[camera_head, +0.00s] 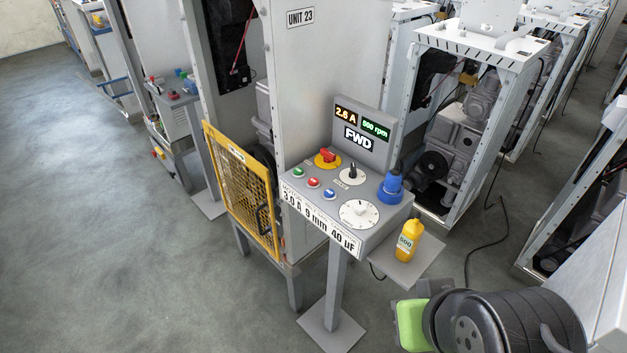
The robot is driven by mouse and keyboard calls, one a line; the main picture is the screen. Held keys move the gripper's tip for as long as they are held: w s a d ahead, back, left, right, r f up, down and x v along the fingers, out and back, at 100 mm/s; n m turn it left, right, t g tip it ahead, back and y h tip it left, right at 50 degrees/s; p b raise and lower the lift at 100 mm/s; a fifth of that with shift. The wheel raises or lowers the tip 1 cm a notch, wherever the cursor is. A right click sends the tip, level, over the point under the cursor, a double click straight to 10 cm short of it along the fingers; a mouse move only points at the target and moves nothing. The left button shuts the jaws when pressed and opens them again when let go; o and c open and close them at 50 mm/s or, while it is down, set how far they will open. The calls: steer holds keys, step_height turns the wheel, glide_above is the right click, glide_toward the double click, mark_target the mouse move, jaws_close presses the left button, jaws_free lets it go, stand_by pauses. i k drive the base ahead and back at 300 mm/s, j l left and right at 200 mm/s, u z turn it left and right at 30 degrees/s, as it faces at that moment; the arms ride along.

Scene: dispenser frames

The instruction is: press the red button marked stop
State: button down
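A red push button (314,183) sits on the sloped top of the grey control panel (335,205), between a green button (298,173) and a blue button (330,194). The small markings beside the buttons are too small to read. A larger red rotary handle on a yellow plate (327,158) sits behind them. My gripper (424,306) shows green finger parts at the lower right, below and to the right of the panel, apart from it. My black wrist hides part of it, so its opening cannot be judged.
The panel also carries a black selector knob (352,174), a white dial (359,213), a blue knob-like part (391,187) and a display reading FWD (362,134). A yellow bottle (408,241) stands on a side shelf (416,262). A yellow mesh guard (240,190) stands left. Floor at left is clear.

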mark_target(312, 182)
steer(key=i+j, duration=0.15)
steer(key=j, duration=0.15)
steer(key=i+j+z, duration=0.15)
steer(key=i+j, duration=0.2)
steer(key=j, duration=0.3)
steer(key=i+j+z, duration=0.15)
steer(key=j, duration=0.2)
steer(key=i+j, duration=0.15)
steer(key=j, duration=0.15)
steer(key=i+j+z, duration=0.15)
steer(key=j, duration=0.2)
steer(key=i+j, duration=0.1)
steer(key=j, duration=0.25)
steer(key=z, duration=0.05)
